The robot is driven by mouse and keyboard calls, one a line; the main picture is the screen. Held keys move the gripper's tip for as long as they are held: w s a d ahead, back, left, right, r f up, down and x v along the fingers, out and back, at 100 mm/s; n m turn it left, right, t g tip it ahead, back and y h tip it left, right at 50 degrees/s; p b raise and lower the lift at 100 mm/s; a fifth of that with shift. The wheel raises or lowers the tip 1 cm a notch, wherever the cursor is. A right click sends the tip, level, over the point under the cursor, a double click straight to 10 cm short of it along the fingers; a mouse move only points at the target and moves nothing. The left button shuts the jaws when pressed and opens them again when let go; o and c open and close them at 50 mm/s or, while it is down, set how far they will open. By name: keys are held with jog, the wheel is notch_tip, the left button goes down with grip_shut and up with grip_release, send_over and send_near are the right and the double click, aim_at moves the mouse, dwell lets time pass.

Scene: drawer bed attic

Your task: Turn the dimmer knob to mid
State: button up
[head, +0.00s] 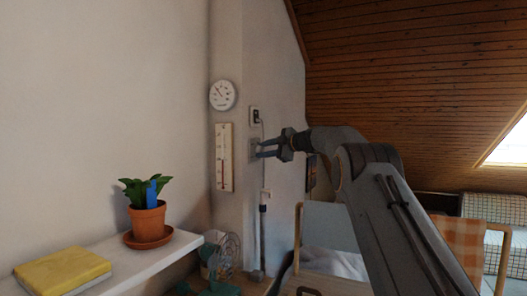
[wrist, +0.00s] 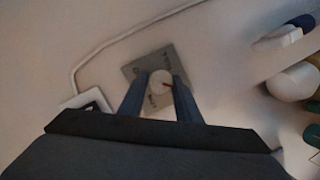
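The dimmer knob (wrist: 161,83) is a small pale round knob with a red mark, on a grey wall plate (wrist: 181,57) with small lettering. The plate looks tilted in the wrist view. In the head view the plate (head: 253,146) is a small grey square on the wall, partly behind the fingers. My gripper (wrist: 160,78) points at the plate with its two fingers apart, one on each side of the knob. I cannot tell whether the fingers touch the knob. In the head view my gripper (head: 264,148) is close to the wall, fingers spread.
A socket with a cord (head: 255,116) is above the plate. A round dial (head: 222,95) and a thermometer board (head: 224,158) hang to the left. A potted plant (head: 148,221) and yellow book (head: 62,271) sit on a white shelf (head: 125,262). A chair (head: 326,222) stands below the arm.

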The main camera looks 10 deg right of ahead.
jog(key=c, duration=0.4)
jog(key=shift+m+g+b, duration=0.3)
jog(key=shift+m+g, duration=0.1)
jog(key=shift+m, duration=0.1)
jog(key=o, duration=1.1)
jog(key=shift+d, duration=0.1)
